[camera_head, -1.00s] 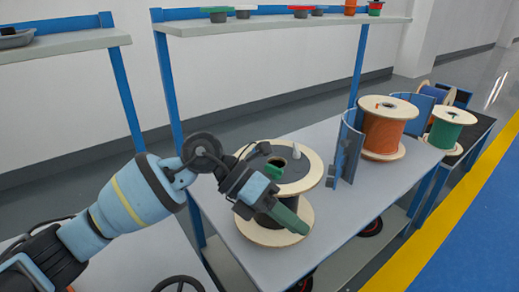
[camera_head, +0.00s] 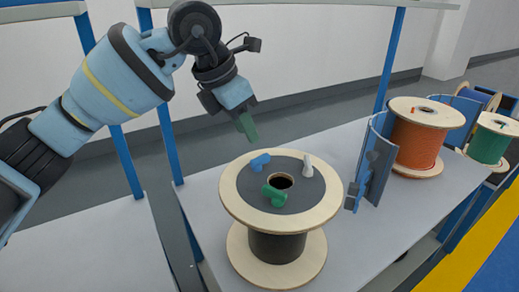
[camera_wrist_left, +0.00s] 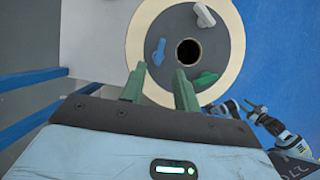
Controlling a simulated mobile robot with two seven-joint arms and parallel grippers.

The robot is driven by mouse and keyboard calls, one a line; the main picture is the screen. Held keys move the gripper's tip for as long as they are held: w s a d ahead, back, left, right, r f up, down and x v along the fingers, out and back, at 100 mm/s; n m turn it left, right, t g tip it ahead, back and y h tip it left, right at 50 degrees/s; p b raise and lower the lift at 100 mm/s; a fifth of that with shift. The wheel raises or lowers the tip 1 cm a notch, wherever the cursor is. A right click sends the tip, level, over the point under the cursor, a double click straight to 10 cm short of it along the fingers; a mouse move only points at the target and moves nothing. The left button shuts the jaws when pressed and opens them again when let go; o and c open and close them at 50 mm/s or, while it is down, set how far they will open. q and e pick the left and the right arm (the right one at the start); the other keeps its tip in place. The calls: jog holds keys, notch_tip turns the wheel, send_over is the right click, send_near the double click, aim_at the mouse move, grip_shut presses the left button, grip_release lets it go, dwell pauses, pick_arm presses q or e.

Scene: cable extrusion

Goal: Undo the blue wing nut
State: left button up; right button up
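The blue wing nut (camera_head: 260,162) sits on the dark top of a wooden spool (camera_head: 237,207), left of its centre hole. It also shows in the left wrist view (camera_wrist_left: 159,52). A green wing nut (camera_head: 276,196) and a white wing nut (camera_head: 308,167) sit on the same top. My left gripper (camera_head: 249,128) is above and behind the spool, apart from the nuts. In the left wrist view its two green fingers (camera_wrist_left: 158,86) stand apart with nothing between them, so it is open. My right gripper is not seen in the head view.
The spool stands on a grey table (camera_head: 345,240). A curved blue panel (camera_head: 378,160) and an orange cable spool (camera_head: 416,145) stand to its right, with a green spool (camera_head: 488,143) further right. A shelf (camera_head: 290,3) runs along the back.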

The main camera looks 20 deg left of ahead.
aim_at(260, 157)
pick_arm(q)
jog(key=b+x, duration=0.1)
jog(key=x, duration=0.6)
jog(key=shift+w+d+f, duration=0.1)
jog(key=shift+f, duration=0.15)
grip_shut()
